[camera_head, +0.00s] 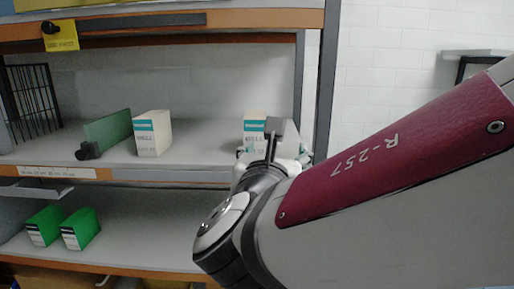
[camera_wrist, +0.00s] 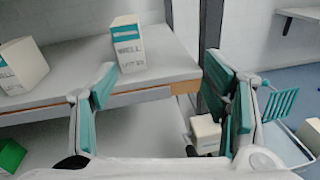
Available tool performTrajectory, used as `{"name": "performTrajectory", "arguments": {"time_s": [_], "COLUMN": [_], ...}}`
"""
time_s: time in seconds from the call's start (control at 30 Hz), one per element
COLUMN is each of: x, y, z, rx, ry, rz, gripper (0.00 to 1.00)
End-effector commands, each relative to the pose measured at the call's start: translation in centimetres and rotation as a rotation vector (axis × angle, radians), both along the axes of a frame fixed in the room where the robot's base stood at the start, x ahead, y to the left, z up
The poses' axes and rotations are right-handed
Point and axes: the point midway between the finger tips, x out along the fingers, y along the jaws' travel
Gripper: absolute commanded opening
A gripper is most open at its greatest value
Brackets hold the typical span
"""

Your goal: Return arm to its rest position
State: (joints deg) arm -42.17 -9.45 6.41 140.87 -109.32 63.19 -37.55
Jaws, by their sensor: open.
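My arm reaches in from the right side of the head view. My gripper (camera_head: 274,146) is at its far end, in front of the shelf's right part and partly hidden by the wrist. In the wrist view my gripper (camera_wrist: 160,80) has its teal-padded fingers wide apart with nothing between the pads. A white carton with a teal band (camera_wrist: 127,44) stands upright on the shelf beyond the fingers. In the head view this carton (camera_head: 254,124) is partly covered by the gripper.
Another white carton (camera_head: 153,133) stands left on the middle shelf (camera_head: 200,150), beside a green divider (camera_head: 108,130). Green cartons (camera_head: 80,229) lie on the lower shelf. A grey shelf post (camera_head: 326,80) is close to the gripper. A basket (camera_wrist: 290,145) with a carton is at right.

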Motion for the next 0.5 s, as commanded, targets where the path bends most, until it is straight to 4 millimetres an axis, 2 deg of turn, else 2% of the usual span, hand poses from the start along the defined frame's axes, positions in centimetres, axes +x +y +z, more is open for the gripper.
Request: {"name": "performTrajectory", "arguments": {"time_s": [0.27,0.37,0.5], "x": [-0.7,-1.7,-4.3], "y": [-7.2,-10.4,-15.5], "z": [-1.4,-2.3,-4.2], "rx": [0.236,0.364,0.627], "ry": [0.063,0.087,0.114], "rz": [-0.229,-0.343,-0.563], "gripper": [0.68,0.68,0.68]}}
